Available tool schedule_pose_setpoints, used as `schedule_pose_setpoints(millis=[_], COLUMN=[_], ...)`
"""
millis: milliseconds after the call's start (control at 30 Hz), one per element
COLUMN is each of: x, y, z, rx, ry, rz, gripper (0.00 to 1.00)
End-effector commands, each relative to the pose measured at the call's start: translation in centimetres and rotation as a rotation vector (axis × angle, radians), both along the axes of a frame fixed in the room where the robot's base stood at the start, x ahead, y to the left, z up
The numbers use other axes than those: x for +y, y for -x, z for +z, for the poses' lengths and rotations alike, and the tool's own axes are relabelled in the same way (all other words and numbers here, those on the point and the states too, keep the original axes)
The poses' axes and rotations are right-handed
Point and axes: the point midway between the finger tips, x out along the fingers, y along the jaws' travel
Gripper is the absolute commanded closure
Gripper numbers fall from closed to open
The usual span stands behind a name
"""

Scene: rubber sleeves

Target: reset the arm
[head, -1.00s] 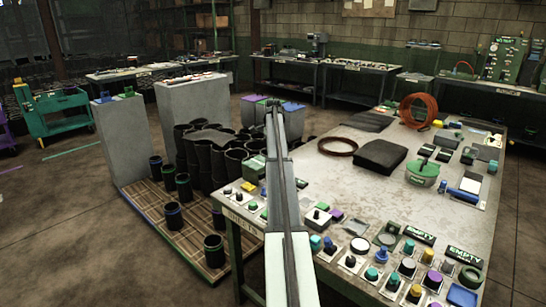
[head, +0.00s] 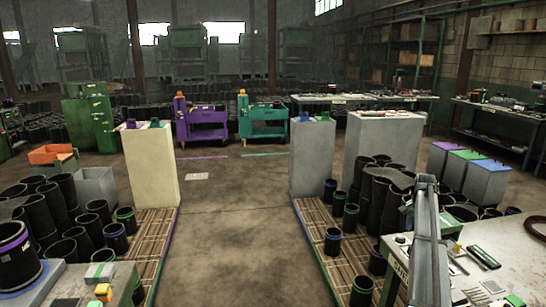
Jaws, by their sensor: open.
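My arm (head: 426,240) rises from the bottom edge at the right of the head view, in front of the right-hand workbench. It is a narrow grey and dark column that ends near the bench's left end. I cannot make out any gripper fingers on it, and I see nothing held.
The workbench (head: 505,245) fills the lower right. Black sleeves (head: 376,190) stand on a slatted pallet (head: 318,243) left of it, and more sleeves (head: 90,228) stand at left. A clear concrete aisle (head: 232,235) runs between. Purple (head: 203,124) and teal (head: 262,121) carts stand beyond.

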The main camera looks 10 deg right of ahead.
Motion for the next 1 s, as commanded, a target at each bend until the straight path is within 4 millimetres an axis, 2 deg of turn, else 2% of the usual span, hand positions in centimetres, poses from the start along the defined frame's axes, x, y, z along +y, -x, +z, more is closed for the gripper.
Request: schedule_pose_setpoints(millis=[33, 200, 300, 467, 667, 800, 1000], x=[3.1, 10.3, 13.9, 18.6, 23.8, 27.7, 33.1], y=[-0.1, -1.4, -1.4, -0.2, 3.0, 6.1, 11.4], z=[-1.3, -4.5, -6.9, -11.9, -18.9, -24.0, -30.5], rx=[0.000, -0.002, 0.008, 0.037, 0.086, 0.128, 0.189], ry=[0.015, 0.070, 0.087, 0.074, 0.021, -0.023, -0.080], rz=[0.108, 0.447, 0.596, 0.720, 0.778, 0.817, 0.871], gripper=[0.53, 0.53, 0.53, 0.53, 0.53, 0.53, 0.53])
